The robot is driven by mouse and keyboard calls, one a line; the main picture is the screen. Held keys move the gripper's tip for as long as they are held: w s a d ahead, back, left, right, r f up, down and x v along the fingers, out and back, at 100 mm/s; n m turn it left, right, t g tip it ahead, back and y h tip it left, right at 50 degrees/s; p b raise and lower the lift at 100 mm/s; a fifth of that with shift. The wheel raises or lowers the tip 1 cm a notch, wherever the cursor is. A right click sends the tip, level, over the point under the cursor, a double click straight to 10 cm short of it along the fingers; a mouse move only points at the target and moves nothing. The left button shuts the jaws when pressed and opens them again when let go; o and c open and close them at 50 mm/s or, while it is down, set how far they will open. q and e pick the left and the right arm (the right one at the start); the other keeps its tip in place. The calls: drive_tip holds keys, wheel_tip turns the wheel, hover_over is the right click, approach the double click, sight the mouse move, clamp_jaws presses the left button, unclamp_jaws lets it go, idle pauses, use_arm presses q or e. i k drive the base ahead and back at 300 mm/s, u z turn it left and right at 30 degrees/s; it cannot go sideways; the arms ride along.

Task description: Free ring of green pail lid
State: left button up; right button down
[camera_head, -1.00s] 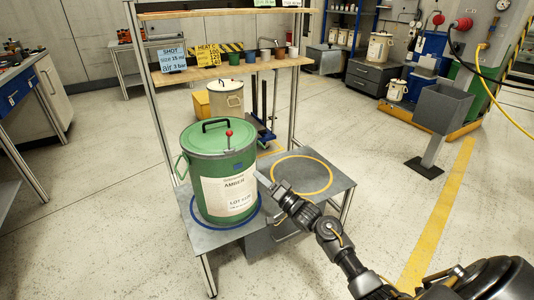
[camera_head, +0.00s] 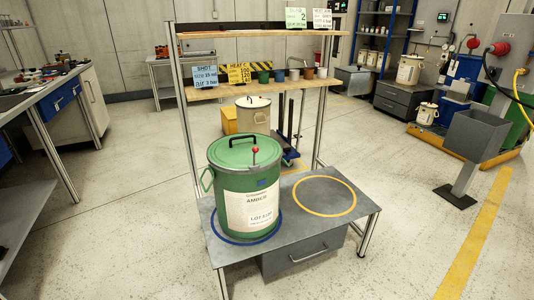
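Whether the ring around the lid is clamped or loose is too small to tell. Neither of my grippers is in the picture, and nothing touches the pail.
The grey table (camera_head: 297,236) has an empty yellow ring mark (camera_head: 324,196) right of the pail and a drawer (camera_head: 303,254) below. A shelf (camera_head: 262,86) with several small cups stands behind. A cream pail (camera_head: 253,115) is at the back. The floor in front is clear.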

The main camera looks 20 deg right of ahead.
sight(255, 149)
drive_tip(key=u, duration=0.55)
drive_tip(key=k, duration=1.25)
drive_tip(key=u, duration=0.15)
drive_tip(key=i, duration=0.4)
drive_tip(key=z, duration=0.65)
drive_tip(key=i, duration=1.35)
drive_tip(key=u, duration=0.55)
